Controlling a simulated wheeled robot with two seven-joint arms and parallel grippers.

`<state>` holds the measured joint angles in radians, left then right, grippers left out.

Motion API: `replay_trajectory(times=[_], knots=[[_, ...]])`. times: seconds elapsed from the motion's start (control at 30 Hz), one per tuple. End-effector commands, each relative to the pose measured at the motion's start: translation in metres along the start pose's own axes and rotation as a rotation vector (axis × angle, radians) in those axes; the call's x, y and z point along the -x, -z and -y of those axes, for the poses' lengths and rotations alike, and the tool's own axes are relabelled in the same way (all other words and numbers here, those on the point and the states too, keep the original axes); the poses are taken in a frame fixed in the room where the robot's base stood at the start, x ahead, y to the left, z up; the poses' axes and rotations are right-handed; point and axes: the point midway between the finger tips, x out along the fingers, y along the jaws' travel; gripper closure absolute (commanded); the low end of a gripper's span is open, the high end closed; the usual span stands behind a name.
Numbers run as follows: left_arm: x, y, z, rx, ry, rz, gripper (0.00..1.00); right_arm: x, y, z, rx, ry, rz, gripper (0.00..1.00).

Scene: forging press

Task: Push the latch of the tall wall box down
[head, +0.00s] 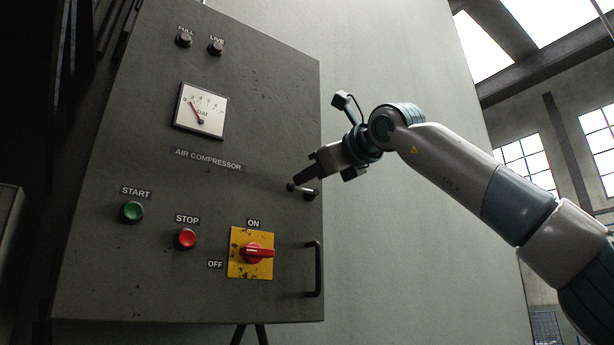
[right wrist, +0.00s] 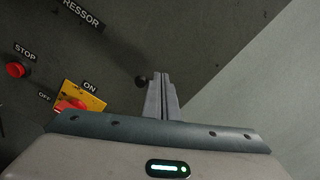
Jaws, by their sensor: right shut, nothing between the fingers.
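The tall wall box (head: 150,250) is a dark grey panel marked AIR COMPRESSOR. Its latch (head: 309,194), a short metal piece with a dark round knob on its left end, sits at the right edge above the bar handle. In the right wrist view the latch's dark knob (right wrist: 141,81) shows just left of my fingertips. My right gripper (head: 300,178) is shut and empty, its fingertips just above the latch in the head view; I cannot tell whether they touch it. It also shows in the right wrist view (right wrist: 160,76), where the fingers hide the rest of the latch. My left gripper is not in view.
A black bar handle (head: 318,270) stands out below the latch. A red rotary switch (head: 257,253) on a yellow plate, a red STOP button (head: 186,238), a green START button (head: 132,211) and a gauge (head: 201,110) are on the panel. Bare wall (head: 400,260) lies right of it.

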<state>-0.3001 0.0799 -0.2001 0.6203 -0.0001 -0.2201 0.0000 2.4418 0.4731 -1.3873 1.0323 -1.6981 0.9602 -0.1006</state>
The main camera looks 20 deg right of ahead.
Motion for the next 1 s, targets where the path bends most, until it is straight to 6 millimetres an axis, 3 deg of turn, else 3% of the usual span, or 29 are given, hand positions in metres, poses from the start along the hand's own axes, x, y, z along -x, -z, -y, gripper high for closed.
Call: replay_trajectory(times=[1.0], knots=[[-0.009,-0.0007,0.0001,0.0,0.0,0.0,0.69,-0.0003,0.0078,-0.0048,0.0,0.0,-0.001,1.0]])
